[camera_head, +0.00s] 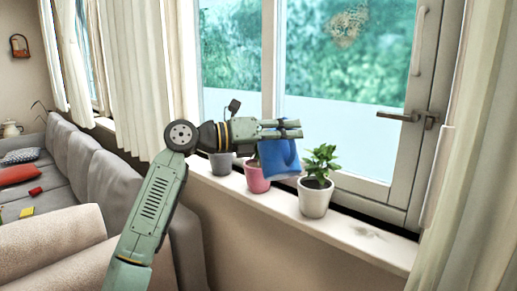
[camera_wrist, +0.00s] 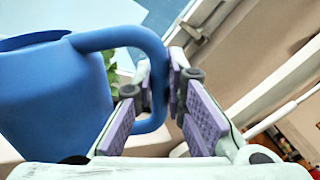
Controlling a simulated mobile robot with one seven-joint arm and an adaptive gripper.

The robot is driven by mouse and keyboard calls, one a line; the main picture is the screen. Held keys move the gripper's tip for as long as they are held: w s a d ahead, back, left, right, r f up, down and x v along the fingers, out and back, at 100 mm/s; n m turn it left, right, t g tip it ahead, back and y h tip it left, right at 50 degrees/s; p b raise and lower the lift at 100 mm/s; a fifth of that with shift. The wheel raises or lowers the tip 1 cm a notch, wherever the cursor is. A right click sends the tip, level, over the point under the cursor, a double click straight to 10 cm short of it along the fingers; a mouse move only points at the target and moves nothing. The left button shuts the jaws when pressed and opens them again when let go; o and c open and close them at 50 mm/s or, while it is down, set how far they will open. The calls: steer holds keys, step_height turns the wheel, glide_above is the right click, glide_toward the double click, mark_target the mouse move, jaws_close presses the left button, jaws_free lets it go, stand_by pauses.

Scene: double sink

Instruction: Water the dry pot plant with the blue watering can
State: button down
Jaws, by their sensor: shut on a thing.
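The blue watering can (camera_head: 279,160) hangs from my gripper (camera_head: 290,129) in the head view, above the window sill between the pink pot and the white pot. In the wrist view the can (camera_wrist: 55,95) fills the left side. Its handle runs between the purple pads of my gripper (camera_wrist: 162,90), which is shut on it. A white pot (camera_head: 316,200) with an upright green plant (camera_head: 321,162) stands to the right of the can. A pink pot (camera_head: 256,180) stands behind and left of the can, its plant mostly hidden. A grey pot (camera_head: 221,163) stands farther left, partly behind my arm.
The pots stand on a white window sill (camera_head: 370,241), bare at its right end. The window (camera_head: 340,70) with a handle (camera_head: 397,116) is behind. Curtains hang on both sides. A grey sofa (camera_head: 110,165) with cushions is at the left.

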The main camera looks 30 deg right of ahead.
mark_target(288, 115)
steer(key=shift+r, duration=0.15)
steer(key=shift+w+d+r+n, duration=0.1)
steer(key=shift+w+r+n, duration=0.3)
steer(key=shift+r, duration=0.35)
steer(key=r+m, duration=0.1)
steer(key=m, duration=0.3)
steer(key=shift+r, duration=0.4)
steer(key=m, duration=0.2)
steer(key=r+m, duration=0.1)
steer(key=m, duration=0.1)
steer(key=shift+r, duration=0.15)
